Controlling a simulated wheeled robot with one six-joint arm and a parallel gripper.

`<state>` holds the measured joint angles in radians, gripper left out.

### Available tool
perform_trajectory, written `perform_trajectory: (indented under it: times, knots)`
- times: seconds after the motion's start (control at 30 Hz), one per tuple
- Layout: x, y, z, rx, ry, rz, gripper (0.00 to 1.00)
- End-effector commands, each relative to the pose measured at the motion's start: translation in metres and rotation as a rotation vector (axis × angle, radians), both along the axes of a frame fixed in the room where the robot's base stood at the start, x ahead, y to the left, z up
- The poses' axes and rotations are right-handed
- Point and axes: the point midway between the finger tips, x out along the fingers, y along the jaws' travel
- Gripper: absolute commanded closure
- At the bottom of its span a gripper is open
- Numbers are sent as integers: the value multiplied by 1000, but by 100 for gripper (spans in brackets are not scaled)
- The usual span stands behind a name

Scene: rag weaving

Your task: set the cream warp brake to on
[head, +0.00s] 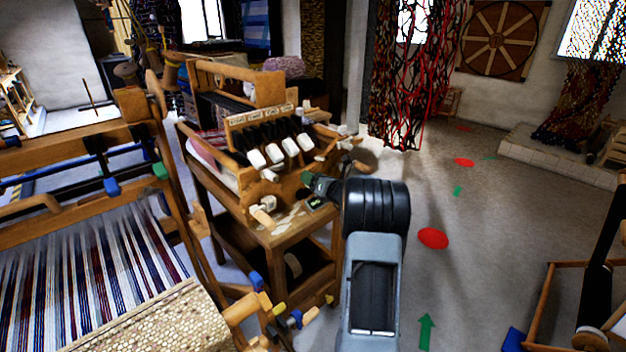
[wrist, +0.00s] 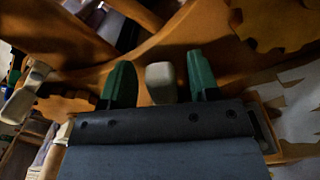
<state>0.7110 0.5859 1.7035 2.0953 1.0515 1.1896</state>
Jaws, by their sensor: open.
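My gripper (head: 312,187) is at the right side of the small wooden loom (head: 238,178), with its dark body coming in from the right. In the wrist view my gripper (wrist: 160,82) has its two green fingers apart. A cream-grey knob (wrist: 161,83) shows between them, with gaps on both sides; I cannot tell whether it is the cream warp brake. Another cream lever (wrist: 24,92) stands at the left of the wrist view. In the head view a cream lever (head: 264,207) is on the loom's front, left of my gripper. No on or off marking is readable.
Several white-ended black levers (head: 273,153) stand in a row above, under small labels. A large loom with striped warp (head: 95,250) fills the left. The floor (head: 470,210) to the right is mostly open, with red and green markers.

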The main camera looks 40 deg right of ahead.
Motion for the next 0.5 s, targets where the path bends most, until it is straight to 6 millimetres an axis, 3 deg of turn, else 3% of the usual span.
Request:
perform_trajectory:
  times: [0.37,0.5]
  knots:
    - [3,0,0,0,0,0,46]
    - [3,0,0,0,0,0,59]
